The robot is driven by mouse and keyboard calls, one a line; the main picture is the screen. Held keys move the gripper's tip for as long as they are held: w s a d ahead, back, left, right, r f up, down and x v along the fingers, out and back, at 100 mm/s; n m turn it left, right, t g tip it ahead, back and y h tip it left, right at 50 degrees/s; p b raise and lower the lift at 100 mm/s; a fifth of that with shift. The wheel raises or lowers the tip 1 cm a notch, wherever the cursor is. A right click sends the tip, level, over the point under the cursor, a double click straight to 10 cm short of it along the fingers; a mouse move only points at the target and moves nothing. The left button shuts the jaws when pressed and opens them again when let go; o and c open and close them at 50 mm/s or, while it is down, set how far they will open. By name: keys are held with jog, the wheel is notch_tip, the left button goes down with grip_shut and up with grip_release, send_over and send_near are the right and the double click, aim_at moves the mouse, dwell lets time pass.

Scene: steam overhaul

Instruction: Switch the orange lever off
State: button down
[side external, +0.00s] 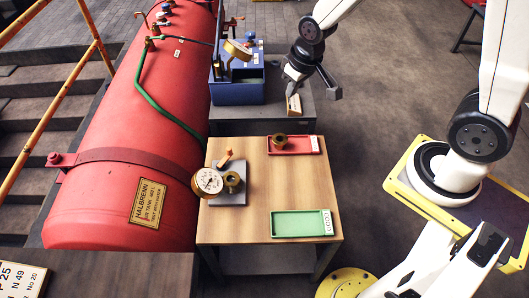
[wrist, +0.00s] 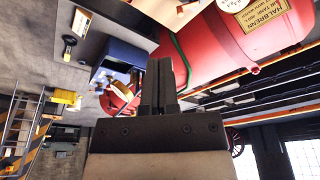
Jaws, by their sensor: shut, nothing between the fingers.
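The orange lever (side external: 225,157) is a short handle on a small grey base plate (side external: 228,197) at the left side of the wooden table. It points up and to the right, beside a round white gauge and a brass ring. My gripper (side external: 333,92) is up and to the right of it, near the right end of the grey bench, well apart from the lever. In the wrist view my gripper (wrist: 163,65) has its dark fingers together with nothing between them. I cannot make out the lever clearly in the wrist view.
A red tank (side external: 130,150) with a green hose lies to the left. A blue box (side external: 236,88) with a brass gauge stands on the grey bench (side external: 265,118). The table holds a red tray (side external: 300,146) with a brass part and an empty green tray (side external: 297,224); its middle is clear.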

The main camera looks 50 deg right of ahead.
jog(key=w+a+f, duration=0.1)
jog(key=w+f, duration=0.3)
jog(key=w, duration=0.3)
jog(key=w+a+f, duration=0.1)
jog(key=w+f, duration=0.4)
jog(key=w, duration=0.3)
jog(key=t, duration=0.1)
send_over(225, 157)
jog(key=w+d, duration=0.2)
jog(key=w, duration=0.1)
notch_tip(225, 157, down, 15)
jog(key=shift+s+d+f+n, duration=0.1)
jog(key=shift+f+n, duration=0.2)
jog(key=shift+f, duration=0.1)
jog(key=shift+f, duration=0.2)
jog(key=shift+x, duration=4.55)
jog(key=shift+f, duration=0.2)
jog(key=shift+s, duration=0.2)
jog(key=shift+s, duration=1.65)
